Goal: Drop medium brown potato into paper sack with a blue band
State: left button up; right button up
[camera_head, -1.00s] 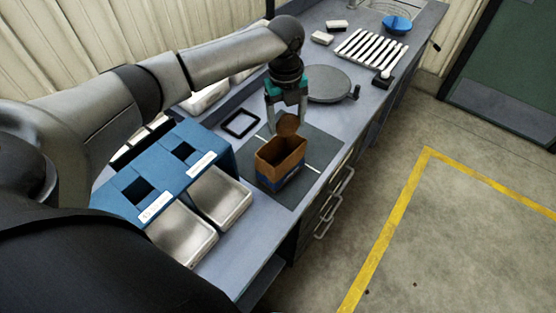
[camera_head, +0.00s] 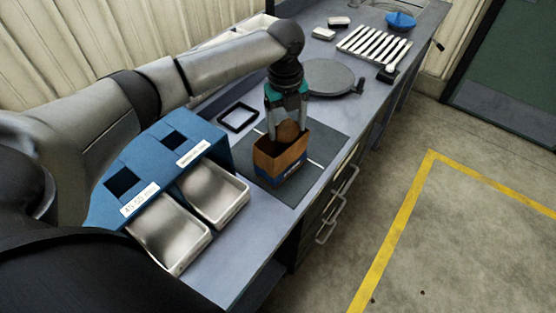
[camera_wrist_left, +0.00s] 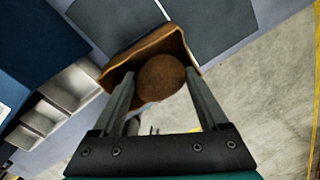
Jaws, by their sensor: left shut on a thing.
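The brown potato (camera_head: 287,132) is between the fingers of my left gripper (camera_head: 288,128), which is shut on it. It also shows in the left wrist view (camera_wrist_left: 161,78), round and brown between the two fingers. The paper sack (camera_head: 283,158), brown with a blue band low on its side, stands upright and open on a dark mat (camera_head: 325,143). The potato is at the sack's mouth, by its back rim. In the left wrist view the sack's rim (camera_wrist_left: 150,45) frames the potato on the far side. The inside of the sack is mostly hidden. My right gripper is not in view.
A blue box (camera_head: 150,165) with two metal trays (camera_head: 168,232) stands left of the sack. A black frame (camera_head: 238,117) lies behind the mat. A round grey plate (camera_head: 328,77), a slatted rack (camera_head: 373,45) and a blue bowl (camera_head: 400,21) are farther back.

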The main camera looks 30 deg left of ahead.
pick_arm(q)
jog(key=shift+r, duration=0.1)
jog(key=o, duration=1.3)
jog(key=r, duration=1.5)
jog(key=shift+s+a+r+p, duration=0.1)
jog(key=shift+s+a+p, duration=0.15)
jog(key=shift+s+p, duration=0.1)
